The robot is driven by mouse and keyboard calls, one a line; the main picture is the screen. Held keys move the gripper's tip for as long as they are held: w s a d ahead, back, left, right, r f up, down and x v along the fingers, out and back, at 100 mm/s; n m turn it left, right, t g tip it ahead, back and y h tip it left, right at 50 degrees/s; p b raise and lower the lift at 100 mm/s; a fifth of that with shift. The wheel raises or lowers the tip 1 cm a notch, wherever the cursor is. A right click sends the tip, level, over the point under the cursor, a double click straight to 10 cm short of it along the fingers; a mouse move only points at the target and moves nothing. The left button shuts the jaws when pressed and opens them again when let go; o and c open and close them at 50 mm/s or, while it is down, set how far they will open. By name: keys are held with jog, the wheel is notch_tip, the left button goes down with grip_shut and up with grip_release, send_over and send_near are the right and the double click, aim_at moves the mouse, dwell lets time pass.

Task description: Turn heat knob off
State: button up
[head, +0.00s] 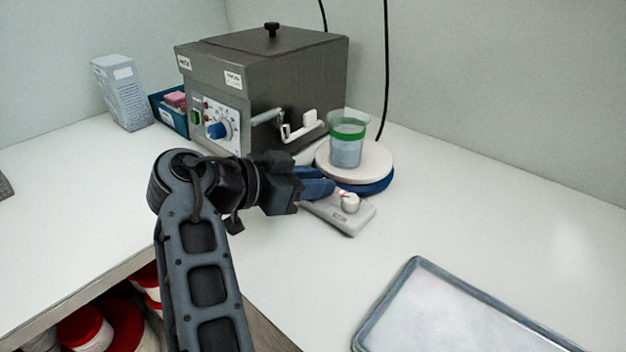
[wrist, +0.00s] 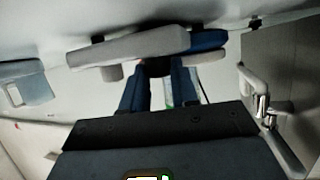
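A hotplate with a grey control base (head: 325,210) and a round white top (head: 378,158) stands on the counter. A white knob (head: 349,202) shows on the base, with small red marks beside it. My gripper (head: 332,187) has its blue fingers at the base, behind and left of this knob.
A glass beaker (head: 347,150) with a green band stands on the hotplate. A grey bath (head: 290,75) with a blue dial (head: 217,130) and a protruding tap (head: 300,127) stands behind. A metal tray (head: 450,310) lies at front right. Counter between is clear.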

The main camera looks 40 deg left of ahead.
grip_shut()
jog(key=shift+d+n+y, duration=0.1)
jog(key=shift+n+y, duration=0.2)
jog(key=shift+d+n+t+y+p, duration=0.15)
jog(key=shift+n+t+y+p, duration=0.15)
jog(key=shift+n+y+p, duration=0.3)
jog(key=n+y, duration=0.1)
jog(key=n+y+p, duration=0.1)
jog(key=n+y, duration=0.1)
jog(key=n+y+p, duration=0.1)
jog(key=y, duration=0.1)
jog(key=shift+d+r, duration=0.15)
jog(key=shift+d, duration=0.15)
jog(key=n+y+p, duration=0.1)
jog(key=y, duration=0.1)
jog(key=n+g+y+p, duration=0.1)
jog(key=n+y+p, duration=0.1)
jog(key=shift+w+d+n, duration=0.1)
jog(key=shift+d+n, duration=0.05)
jog(key=shift+n, duration=0.15)
jog(key=shift+n+g+y+p, duration=0.9)
jog(key=shift+n+y+p, duration=0.2)
jog(key=shift+p, duration=0.2)
